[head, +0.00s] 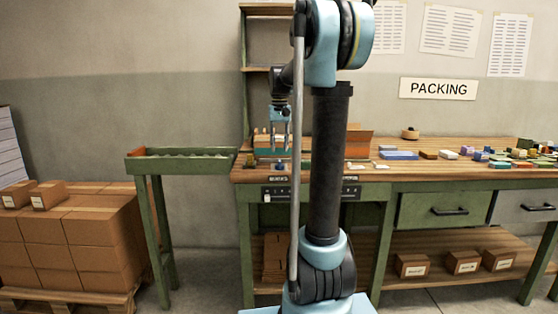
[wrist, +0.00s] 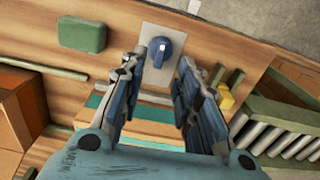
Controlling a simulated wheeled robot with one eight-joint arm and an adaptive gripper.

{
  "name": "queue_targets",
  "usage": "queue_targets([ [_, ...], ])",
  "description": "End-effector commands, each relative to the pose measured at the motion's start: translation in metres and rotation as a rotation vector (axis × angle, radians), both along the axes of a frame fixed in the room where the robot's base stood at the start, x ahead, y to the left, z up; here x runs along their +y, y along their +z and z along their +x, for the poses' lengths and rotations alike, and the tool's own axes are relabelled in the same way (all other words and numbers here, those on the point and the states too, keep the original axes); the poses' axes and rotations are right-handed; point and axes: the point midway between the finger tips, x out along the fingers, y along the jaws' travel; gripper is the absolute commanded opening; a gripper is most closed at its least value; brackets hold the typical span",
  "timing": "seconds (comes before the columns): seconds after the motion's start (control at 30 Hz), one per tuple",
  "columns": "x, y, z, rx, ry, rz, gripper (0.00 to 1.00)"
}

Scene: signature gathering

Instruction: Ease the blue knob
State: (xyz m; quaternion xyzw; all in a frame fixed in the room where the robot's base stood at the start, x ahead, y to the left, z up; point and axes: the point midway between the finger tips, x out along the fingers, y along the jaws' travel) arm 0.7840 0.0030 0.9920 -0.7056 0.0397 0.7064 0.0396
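The blue knob (wrist: 159,51) sits on a light grey plate (wrist: 174,39) on the wooden bench top in the wrist view. A light mark shows on the knob's face. My gripper (wrist: 160,66) is open, its two dark fingers pointing toward the knob. In that view the knob appears between and slightly beyond the fingertips, with nothing held. In the head view my gripper (head: 279,146) points down above the bench's left part. A small blue shape under it may be the knob, but it is too small to be sure.
A green block (wrist: 82,35) lies left of the plate, and a yellow piece (wrist: 225,98) right. A roller conveyor (head: 182,153) adjoins the bench's left end. A cardboard box (wrist: 20,110) stands nearby. Several small coloured items lie along the bench's right part.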

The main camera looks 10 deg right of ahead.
Motion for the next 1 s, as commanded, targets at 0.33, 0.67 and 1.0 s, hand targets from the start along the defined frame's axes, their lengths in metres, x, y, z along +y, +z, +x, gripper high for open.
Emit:
queue_targets([
  [0.33, 0.0, -0.05, 0.0, 0.0, 0.0, 0.0, 0.3],
  [0.67, 0.0, -0.06, 0.0, 0.0, 0.0, 0.0, 0.3],
  [1.0, 0.0, -0.06, 0.0, 0.0, 0.0, 0.0, 0.0],
])
